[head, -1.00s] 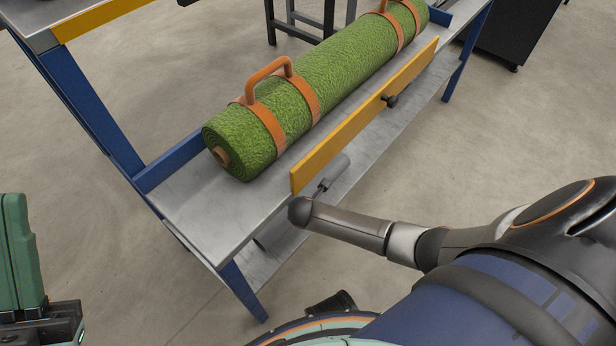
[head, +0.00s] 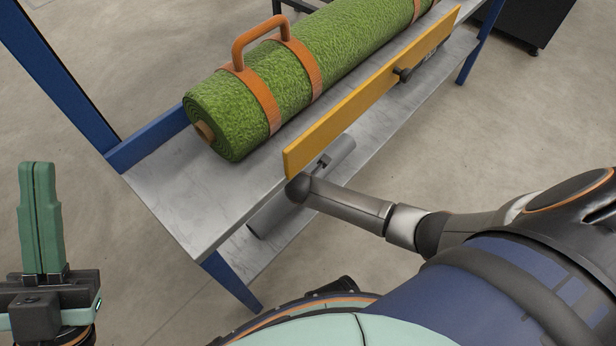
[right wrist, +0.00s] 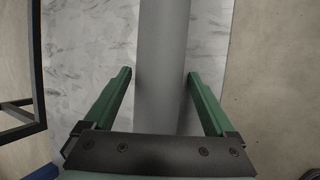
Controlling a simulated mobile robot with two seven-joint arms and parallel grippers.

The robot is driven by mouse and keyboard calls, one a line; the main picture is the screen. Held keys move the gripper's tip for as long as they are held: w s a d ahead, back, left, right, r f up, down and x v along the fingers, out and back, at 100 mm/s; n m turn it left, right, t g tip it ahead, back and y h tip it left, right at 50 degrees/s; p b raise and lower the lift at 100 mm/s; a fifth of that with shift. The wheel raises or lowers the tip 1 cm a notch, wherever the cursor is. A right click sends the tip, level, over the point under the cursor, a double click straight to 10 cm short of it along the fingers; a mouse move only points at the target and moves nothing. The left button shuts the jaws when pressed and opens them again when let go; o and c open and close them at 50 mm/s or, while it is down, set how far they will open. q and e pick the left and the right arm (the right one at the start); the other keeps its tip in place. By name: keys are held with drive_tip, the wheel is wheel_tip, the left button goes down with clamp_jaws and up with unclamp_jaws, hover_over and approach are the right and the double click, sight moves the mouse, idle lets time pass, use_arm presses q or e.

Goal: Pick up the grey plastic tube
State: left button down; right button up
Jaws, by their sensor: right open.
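The grey plastic tube (head: 270,212) lies on the lower shelf (head: 245,258), below the orange front board, with its middle partly covered by my right arm. In the right wrist view the tube (right wrist: 163,45) runs lengthwise between the fingers of my right gripper (right wrist: 159,74). That gripper is open, with a gap on both sides of the tube. How far down the fingers reach is hard to tell. In the head view the right fingers are mostly hidden. My left gripper (head: 40,168) is at the left, over the floor, shut and empty.
A green turf roll (head: 235,120) with orange straps and handles lies on the upper shelf (head: 165,185). The orange board (head: 370,95) with a black knob stands along its front edge. Blue legs (head: 232,282) carry the shelves.

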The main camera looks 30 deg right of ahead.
drive_tip(key=shift+w+f, duration=0.1)
drive_tip(key=shift+w, duration=0.05)
drive_tip(key=c, duration=1.4)
